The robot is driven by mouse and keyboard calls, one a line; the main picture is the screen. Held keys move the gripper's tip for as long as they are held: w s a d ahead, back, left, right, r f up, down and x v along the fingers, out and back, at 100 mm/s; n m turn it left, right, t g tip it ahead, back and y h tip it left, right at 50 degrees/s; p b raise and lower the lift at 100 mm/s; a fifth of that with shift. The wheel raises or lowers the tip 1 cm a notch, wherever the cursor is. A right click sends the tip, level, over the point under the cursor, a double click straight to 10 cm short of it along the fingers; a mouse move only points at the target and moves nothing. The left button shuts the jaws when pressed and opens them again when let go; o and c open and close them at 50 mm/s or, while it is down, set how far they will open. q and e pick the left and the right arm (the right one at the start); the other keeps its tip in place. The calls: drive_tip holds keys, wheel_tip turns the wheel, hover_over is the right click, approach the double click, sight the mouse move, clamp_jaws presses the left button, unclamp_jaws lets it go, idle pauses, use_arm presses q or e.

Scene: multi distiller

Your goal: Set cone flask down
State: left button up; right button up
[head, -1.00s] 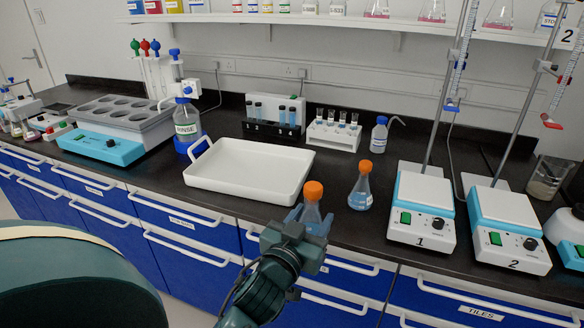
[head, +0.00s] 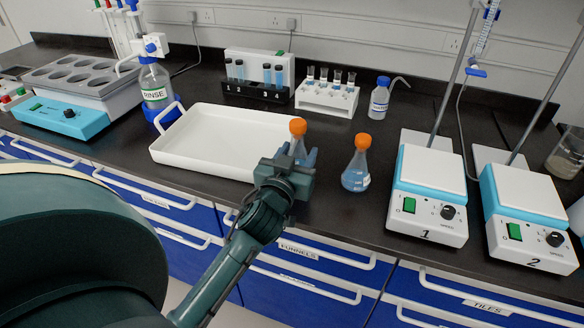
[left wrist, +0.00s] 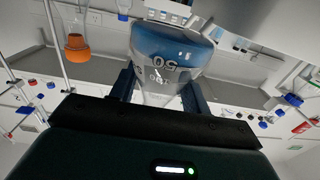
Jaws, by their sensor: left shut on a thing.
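My left gripper (head: 299,160) is shut on a cone flask with an orange cap (head: 298,127). In the head view the gripper hides most of this flask, which overlaps the right end of the white tray (head: 172,155). I cannot tell whether its base touches anything. In the left wrist view the held flask (left wrist: 167,50) shows its blue liquid and markings between the fingers (left wrist: 160,92). A second cone flask (head: 356,168), with an orange cap and blue liquid, stands upright on the black bench to the right. My right gripper is not in view.
Stirrer 1 (head: 428,197) and stirrer 2 (head: 527,212), with stands, are at the right. A rinse bottle (head: 154,88) stands left of the tray. Tube racks (head: 258,90) (head: 327,98) and a wash bottle (head: 379,100) stand behind. Bare bench lies around the second flask.

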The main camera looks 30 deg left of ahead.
use_arm(q)
drive_tip(key=shift+f+b, duration=0.6)
drive_tip(key=shift+f, duration=1.9)
drive_tip(key=shift+f, duration=0.1)
drive_tip(key=o, duration=1.1)
drive_tip(key=shift+c, duration=0.2)
